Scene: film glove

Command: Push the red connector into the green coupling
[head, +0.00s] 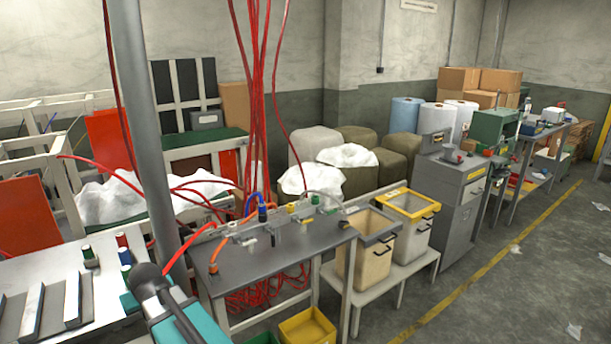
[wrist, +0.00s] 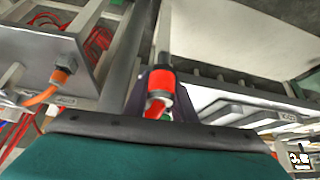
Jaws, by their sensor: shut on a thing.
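In the wrist view, a red connector (wrist: 160,80) with a dark band sits between the dark jaws of my gripper (wrist: 159,95). The gripper is shut on it. A pale grey cylindrical part extends from the connector toward the top of the picture. A small bit of green shows beside its lower end; I cannot tell what it is. In the head view, my teal arm is at the bottom left, and I cannot make out the jaws or the held connector. I cannot identify the green coupling with certainty in either view.
A grey bench (head: 290,240) carries a row of coloured fittings and hoses. An orange plug (wrist: 62,76) is fixed to a grey panel in the wrist view. Red hoses (head: 258,100) hang over the bench. A white table (head: 50,265) with coloured pieces stands left; floor at right is mostly clear.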

